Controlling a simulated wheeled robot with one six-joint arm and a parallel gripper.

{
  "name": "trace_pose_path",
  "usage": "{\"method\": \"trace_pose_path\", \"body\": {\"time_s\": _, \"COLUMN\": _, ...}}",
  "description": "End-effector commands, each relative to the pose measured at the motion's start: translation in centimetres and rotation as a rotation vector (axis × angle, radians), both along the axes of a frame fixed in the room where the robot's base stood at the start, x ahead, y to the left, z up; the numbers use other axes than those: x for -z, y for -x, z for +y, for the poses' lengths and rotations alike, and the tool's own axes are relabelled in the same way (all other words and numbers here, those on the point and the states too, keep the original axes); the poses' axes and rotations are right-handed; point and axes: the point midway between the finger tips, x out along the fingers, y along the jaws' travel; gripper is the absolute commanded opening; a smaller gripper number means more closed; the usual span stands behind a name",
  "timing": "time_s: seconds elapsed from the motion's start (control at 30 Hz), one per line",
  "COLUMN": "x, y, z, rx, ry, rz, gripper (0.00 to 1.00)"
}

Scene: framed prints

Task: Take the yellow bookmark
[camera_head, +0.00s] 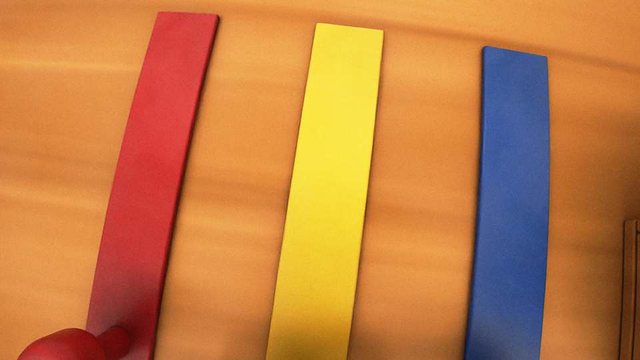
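The yellow bookmark (328,185) is a long flat strip lying on the wooden surface, in the middle of the view. It runs from near the top edge down past the bottom edge, leaning slightly, so its lower end is cut off. Nothing covers the part that shows. My gripper is not in view.
A red strip (158,170) lies to the left and a blue strip (513,190) to the right, with bare wood (425,190) between them. A rounded red object (70,345) is at the bottom left, at the red strip. A brown wooden edge (629,290) shows at the far right.

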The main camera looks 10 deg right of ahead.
Motion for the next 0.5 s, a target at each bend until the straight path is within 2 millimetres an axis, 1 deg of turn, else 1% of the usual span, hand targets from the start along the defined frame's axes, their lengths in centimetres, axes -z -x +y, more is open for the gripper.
{"method": "trace_pose_path", "body": {"time_s": 0.07, "x": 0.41, "y": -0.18, "z": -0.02, "rx": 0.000, "ry": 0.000, "rz": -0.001, "gripper": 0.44}}
{"method": "trace_pose_path", "body": {"time_s": 0.27, "x": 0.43, "y": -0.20, "z": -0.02, "rx": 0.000, "ry": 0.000, "rz": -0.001, "gripper": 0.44}}
{"method": "trace_pose_path", "body": {"time_s": 0.4, "x": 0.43, "y": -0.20, "z": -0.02, "rx": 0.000, "ry": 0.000, "rz": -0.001, "gripper": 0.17}}
{"method": "trace_pose_path", "body": {"time_s": 0.5, "x": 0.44, "y": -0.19, "z": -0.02, "rx": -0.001, "ry": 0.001, "rz": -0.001, "gripper": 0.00}}
